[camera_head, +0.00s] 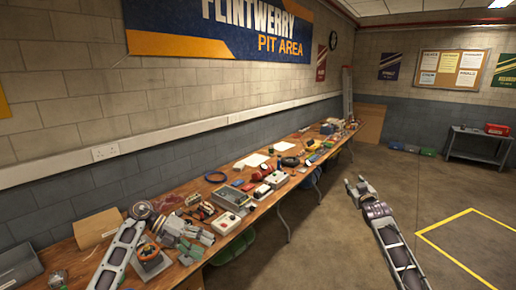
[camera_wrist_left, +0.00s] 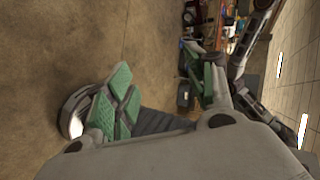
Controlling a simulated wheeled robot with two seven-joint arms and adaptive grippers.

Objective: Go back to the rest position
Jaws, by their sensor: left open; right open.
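My left gripper (camera_head: 200,245) is over the near end of the long wooden table, its arm coming in from the lower left. Its fingers with green pads are spread apart and empty in the left wrist view (camera_wrist_left: 165,90), with bare floor behind them. My right gripper (camera_head: 356,186) is over open floor to the right of the table, its arm coming in from the lower right. It is open, and nothing shows between its fingers. Whether the left gripper touches anything on the table cannot be told.
The wooden table (camera_head: 187,266) runs along the left wall, crowded with tools, boxes and devices. A grey tray (camera_head: 20,267) sits at the lower left. Floor (camera_head: 345,245) right of the table is clear.

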